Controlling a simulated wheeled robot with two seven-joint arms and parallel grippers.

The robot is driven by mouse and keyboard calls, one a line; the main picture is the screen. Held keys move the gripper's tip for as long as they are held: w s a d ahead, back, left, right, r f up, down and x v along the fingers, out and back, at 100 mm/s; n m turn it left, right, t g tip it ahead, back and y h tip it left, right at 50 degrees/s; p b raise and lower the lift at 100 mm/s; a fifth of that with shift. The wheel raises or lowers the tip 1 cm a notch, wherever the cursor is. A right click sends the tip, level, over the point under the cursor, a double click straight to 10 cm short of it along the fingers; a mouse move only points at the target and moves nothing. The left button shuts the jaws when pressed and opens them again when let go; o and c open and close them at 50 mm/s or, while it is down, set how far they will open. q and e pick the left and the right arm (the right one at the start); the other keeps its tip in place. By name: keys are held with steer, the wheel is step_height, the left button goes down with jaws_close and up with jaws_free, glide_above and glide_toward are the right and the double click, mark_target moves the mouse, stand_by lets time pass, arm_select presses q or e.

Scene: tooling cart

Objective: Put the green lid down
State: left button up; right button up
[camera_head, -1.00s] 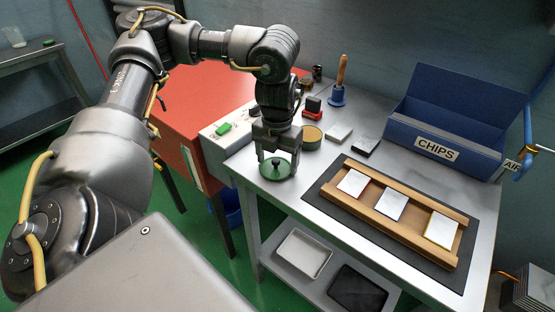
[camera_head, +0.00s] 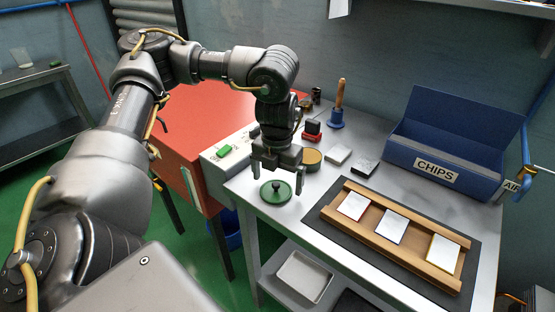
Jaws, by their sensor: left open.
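The green lid (camera_head: 276,192), a round disc with a dark knob, lies flat on the metal cart top near its left front corner. My left gripper (camera_head: 278,176) is just above and behind the lid. Its two fingers are spread wide, with nothing between them. The lid's knob stands free, apart from the fingers. My right gripper is not in the picture.
Behind the gripper stand a round tin (camera_head: 312,160), a red stamp (camera_head: 312,131) and a blue hand bell (camera_head: 337,113). A wooden rack (camera_head: 374,237) with cards lies on a dark mat to the right. A blue CHIPS box (camera_head: 444,146) stands at the back right.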

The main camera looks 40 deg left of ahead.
arm_select(q)
step_height(320, 180, up, 6)
steer(key=shift+r+p, duration=0.1)
steer(key=shift+p, duration=0.4)
step_height(320, 180, up, 5)
steer(key=shift+f+p, duration=0.15)
steer(key=shift+p, duration=0.15)
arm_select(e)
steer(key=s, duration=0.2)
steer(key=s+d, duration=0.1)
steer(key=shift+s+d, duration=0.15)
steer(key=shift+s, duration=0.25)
